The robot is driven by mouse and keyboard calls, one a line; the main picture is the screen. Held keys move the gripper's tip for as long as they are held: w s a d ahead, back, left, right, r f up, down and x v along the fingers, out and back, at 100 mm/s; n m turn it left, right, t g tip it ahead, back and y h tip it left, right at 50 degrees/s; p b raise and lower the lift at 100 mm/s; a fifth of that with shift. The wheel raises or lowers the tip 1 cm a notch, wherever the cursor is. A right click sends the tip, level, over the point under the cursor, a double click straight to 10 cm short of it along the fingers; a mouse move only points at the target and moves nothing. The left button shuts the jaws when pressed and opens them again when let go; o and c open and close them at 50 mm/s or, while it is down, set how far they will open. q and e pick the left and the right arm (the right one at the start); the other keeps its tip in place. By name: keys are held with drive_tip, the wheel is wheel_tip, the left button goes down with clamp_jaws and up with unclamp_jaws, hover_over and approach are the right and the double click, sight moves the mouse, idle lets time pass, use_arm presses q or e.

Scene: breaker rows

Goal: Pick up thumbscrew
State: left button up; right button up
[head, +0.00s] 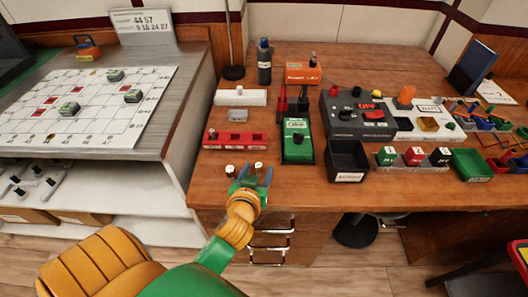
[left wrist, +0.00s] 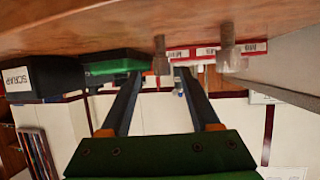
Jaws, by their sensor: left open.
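Two small upright thumbscrews with pale tops stand near the front edge of the wooden desk. The right thumbscrew (head: 258,167) is just beyond my left gripper (head: 252,180), and the left thumbscrew (head: 230,170) is beside its left finger. In the left wrist view, which looks upside down, the one thumbscrew (left wrist: 160,55) shows in line with the gap between the fingertips of my open, empty gripper (left wrist: 160,73). The other thumbscrew (left wrist: 228,45) stands outside the fingers, to the right. I cannot tell whether a finger touches either one. My right gripper is not in view.
A red labelled block (head: 215,140) lies behind the thumbscrews. A green device (head: 298,153) and a black bin (head: 347,160) stand to the right; the bin (left wrist: 30,83) reads SCRAP in the wrist view. The desk (head: 205,187) is bare along its front left edge.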

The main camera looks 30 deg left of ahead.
sight(260, 164)
use_arm(q)
drive_tip(key=shift+w+a+r, duration=0.1)
drive_tip(key=shift+w+a, duration=0.05)
drive_tip(key=shift+w, duration=0.2)
drive_tip(key=x, duration=0.5)
drive_tip(key=shift+w+a+f, duration=0.15)
drive_tip(key=shift+a+f, duration=0.1)
drive_tip(key=shift+f, duration=0.2)
drive_tip(key=shift+r, duration=0.1)
drive_tip(key=shift+c, duration=0.6)
drive_tip(key=shift+d, duration=0.1)
clamp_jaws()
